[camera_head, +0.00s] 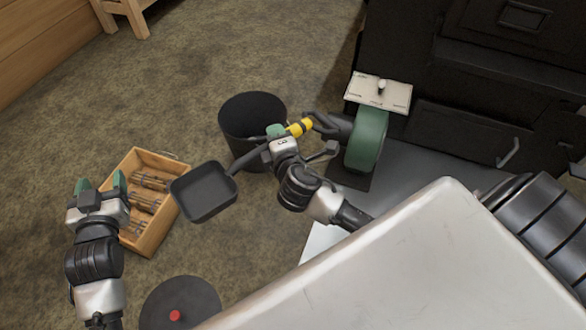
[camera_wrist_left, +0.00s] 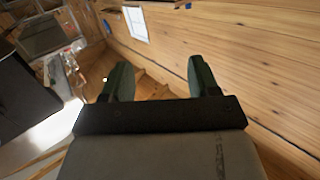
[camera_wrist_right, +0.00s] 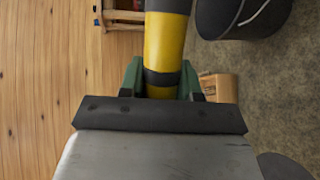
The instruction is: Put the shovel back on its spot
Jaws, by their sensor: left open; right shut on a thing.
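The shovel has a dark square pan (camera_head: 204,192) and a yellow and black handle (camera_head: 299,127). My right gripper (camera_head: 279,138) is shut on the shovel's handle and holds it in the air, with the pan to the left. In the right wrist view the yellow handle (camera_wrist_right: 165,50) runs between the green fingers of my right gripper (camera_wrist_right: 163,80). My left gripper (camera_head: 100,186) is open and empty, near the wooden crate at the left. Its two fingers stand apart in the left wrist view (camera_wrist_left: 158,82). I cannot tell which place is the shovel's spot.
A black bucket (camera_head: 252,104) stands on the floor behind the shovel. A wooden crate (camera_head: 152,246) with bottle-like items lies at the left. A green blower (camera_head: 367,138) stands beside the black evaporator (camera_head: 455,150).

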